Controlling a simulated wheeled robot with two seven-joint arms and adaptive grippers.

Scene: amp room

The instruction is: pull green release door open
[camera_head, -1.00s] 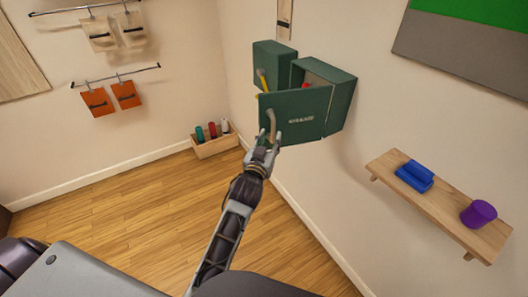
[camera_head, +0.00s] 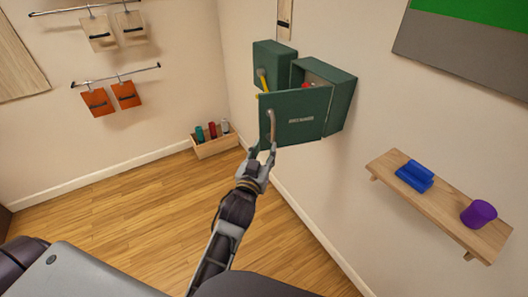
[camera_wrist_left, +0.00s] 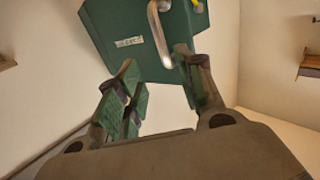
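A green wall box (camera_head: 342,98) has its labelled green door (camera_head: 305,112) swung open, with a gap behind the door. A small red thing (camera_head: 306,86) shows inside. A metal bar handle (camera_head: 271,126) stands on the door's left side; it also shows in the left wrist view (camera_wrist_left: 160,32). My left gripper (camera_head: 262,152) is just below the handle's lower end. In the left wrist view its fingers (camera_wrist_left: 158,85) are spread apart with nothing between them, below the handle. My right gripper is not in view.
A second green box (camera_head: 273,57) with a yellow handle (camera_head: 262,79) is mounted left of the open one. A wooden shelf (camera_head: 445,207) with blue and purple items sticks out at right. A crate of bottles (camera_head: 216,147) sits on the floor by the wall.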

